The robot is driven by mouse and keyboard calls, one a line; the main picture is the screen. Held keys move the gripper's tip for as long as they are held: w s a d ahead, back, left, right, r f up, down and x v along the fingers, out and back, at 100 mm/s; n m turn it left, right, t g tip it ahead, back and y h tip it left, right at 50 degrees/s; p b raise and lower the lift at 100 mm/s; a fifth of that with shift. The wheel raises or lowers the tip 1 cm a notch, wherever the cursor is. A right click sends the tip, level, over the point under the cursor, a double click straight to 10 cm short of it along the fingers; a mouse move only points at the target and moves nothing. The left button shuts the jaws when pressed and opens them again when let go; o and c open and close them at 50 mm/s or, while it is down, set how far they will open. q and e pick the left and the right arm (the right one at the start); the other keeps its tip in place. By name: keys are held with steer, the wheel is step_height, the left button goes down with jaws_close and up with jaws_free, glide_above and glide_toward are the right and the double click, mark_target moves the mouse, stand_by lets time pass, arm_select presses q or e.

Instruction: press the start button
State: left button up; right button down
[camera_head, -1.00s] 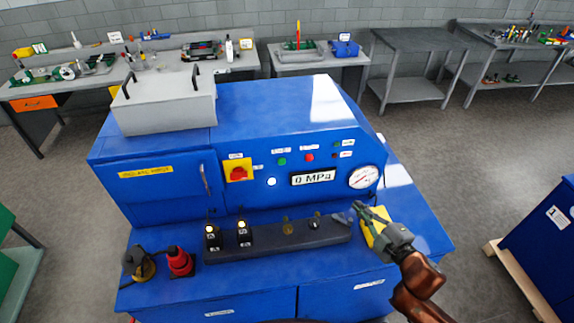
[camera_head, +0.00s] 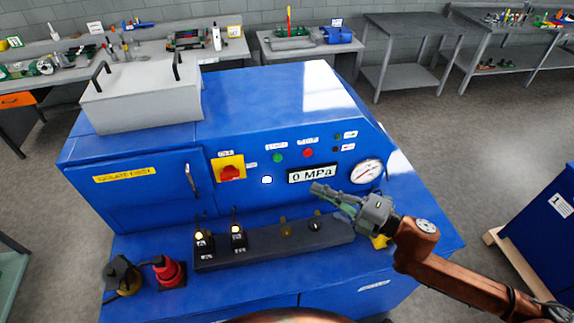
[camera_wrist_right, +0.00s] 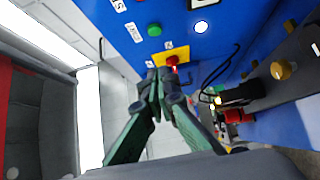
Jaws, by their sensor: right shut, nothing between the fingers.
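The green button (camera_head: 277,158), which has a small label above it, sits on the sloped blue front panel (camera_head: 260,195). A red button (camera_head: 308,153) is just to its right. My right gripper (camera_head: 320,190) is shut and empty, below and to the right of the green button, in front of the pressure display, apart from the panel as far as I can tell. In the right wrist view the closed fingertips (camera_wrist_right: 160,78) show below the green button (camera_wrist_right: 154,30). The left gripper is not in view.
A red rotary switch on a yellow plate (camera_head: 230,172), a lit white lamp (camera_head: 267,180), a "0 MPa" display (camera_head: 312,175) and a gauge (camera_head: 367,172) share the panel. A dark bar (camera_head: 270,247) with upright parts stands below. A red knob (camera_head: 168,272) is at lower left.

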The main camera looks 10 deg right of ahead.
steer(key=p, duration=0.3)
glide_toward(275, 160)
steer(key=x, duration=0.5)
steer(key=shift+w+a, duration=0.2)
steer(key=shift+a, duration=0.15)
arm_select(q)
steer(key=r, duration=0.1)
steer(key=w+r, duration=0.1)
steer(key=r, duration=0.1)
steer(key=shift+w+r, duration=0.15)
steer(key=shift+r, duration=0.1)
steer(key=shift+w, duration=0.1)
arm_select(e)
steer(key=shift+w, duration=0.1)
